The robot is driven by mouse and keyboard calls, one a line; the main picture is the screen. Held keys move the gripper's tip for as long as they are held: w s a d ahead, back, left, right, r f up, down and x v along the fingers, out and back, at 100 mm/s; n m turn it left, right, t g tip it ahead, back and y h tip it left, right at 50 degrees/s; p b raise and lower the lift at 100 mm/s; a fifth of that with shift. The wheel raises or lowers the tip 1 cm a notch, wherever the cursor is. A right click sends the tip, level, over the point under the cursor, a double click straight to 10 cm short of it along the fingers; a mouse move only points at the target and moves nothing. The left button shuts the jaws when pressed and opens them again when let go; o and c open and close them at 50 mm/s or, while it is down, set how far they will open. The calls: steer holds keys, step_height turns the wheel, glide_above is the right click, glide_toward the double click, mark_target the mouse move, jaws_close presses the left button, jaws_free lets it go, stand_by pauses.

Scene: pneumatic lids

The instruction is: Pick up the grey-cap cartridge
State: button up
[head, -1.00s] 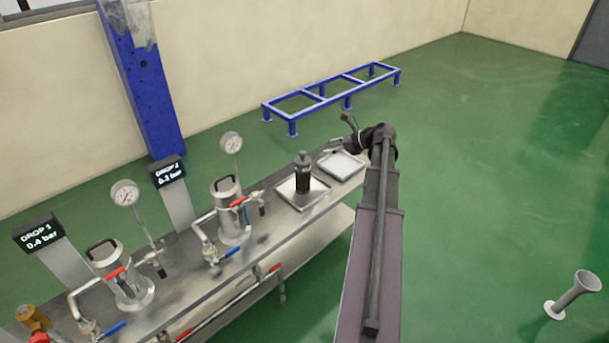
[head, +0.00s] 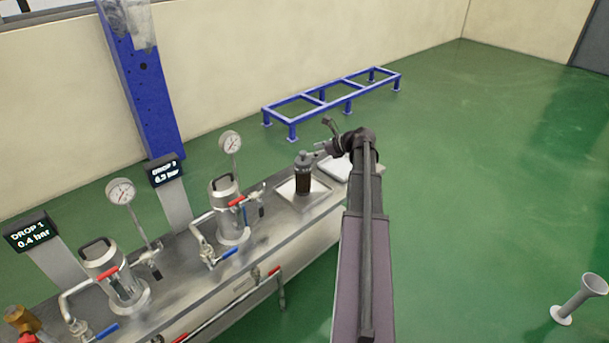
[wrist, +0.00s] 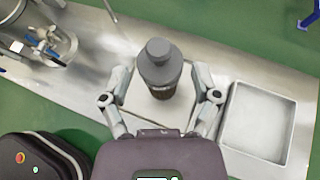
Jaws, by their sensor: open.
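The grey-cap cartridge (head: 303,176) is dark-bodied with a grey cap. It stands upright on a square light tray (head: 287,190) on the steel bench. In the wrist view the cartridge (wrist: 160,68) stands between the two spread fingers of my gripper (wrist: 161,98). The fingers are open, one on each side, with a visible gap to the body. In the head view my gripper (head: 322,150) is at the cartridge's right side, near its cap, and its fingers are partly hard to make out.
An empty square tray (wrist: 233,120) lies to the right on the bench. Two steel pots (head: 229,212) (head: 112,272) with gauges, valves and pipes stand to the left. The DROP displays read 0.4 bar and 0.3 bar. A blue frame (head: 330,97) stands on the floor behind.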

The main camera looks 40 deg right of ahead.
mark_target(303, 152)
steer(key=b+x, duration=0.2)
steer(key=x, duration=0.2)
steer(key=shift+f, duration=0.25)
steer(key=shift+w+a+f+b, duration=0.15)
steer(key=shift+w+a+b, duration=0.15)
steer(key=shift+w, duration=0.1)
steer(key=shift+c, duration=0.2)
jaws_close()
